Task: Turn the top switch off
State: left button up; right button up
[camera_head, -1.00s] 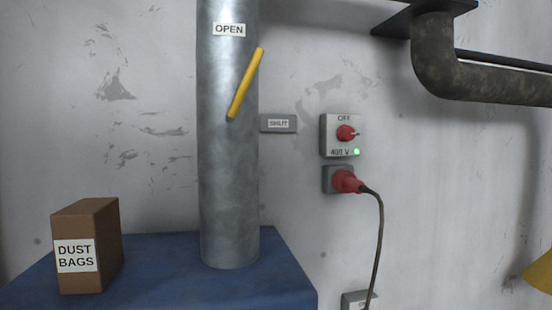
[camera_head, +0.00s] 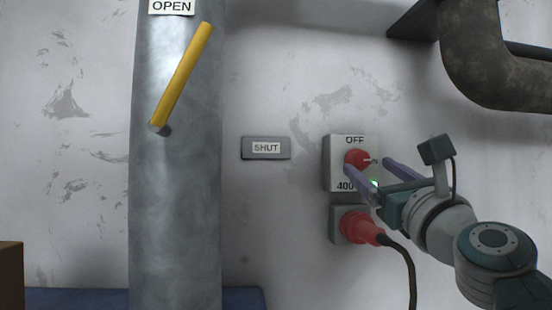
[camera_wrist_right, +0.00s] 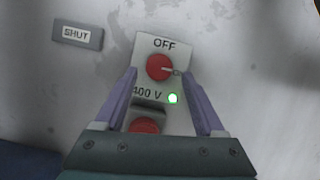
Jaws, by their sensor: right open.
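The top switch is a red rotary knob (camera_head: 357,160) on a grey box (camera_head: 340,142) marked OFF above and 400 V below. In the right wrist view the knob (camera_wrist_right: 159,67) has a pale pointer toward the right, away from the OFF mark at the top. A green lamp (camera_wrist_right: 173,98) glows at the box's lower right. My right gripper (camera_head: 375,168) is open and empty in front of the box. In the wrist view its two purple fingers stand apart to the left and right, below the knob. My left gripper is not in view.
A red plug (camera_head: 358,227) with a black cable sits in a socket just below the switch box. A SHUT plate (camera_head: 266,148) is on the wall to the left. A metal pipe (camera_head: 178,220) with a yellow lever (camera_head: 182,75) stands further left. A dark pipe (camera_head: 480,60) is upper right.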

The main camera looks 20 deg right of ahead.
aim_at(359, 160)
jog(key=shift+x, duration=1.2)
grip_shut()
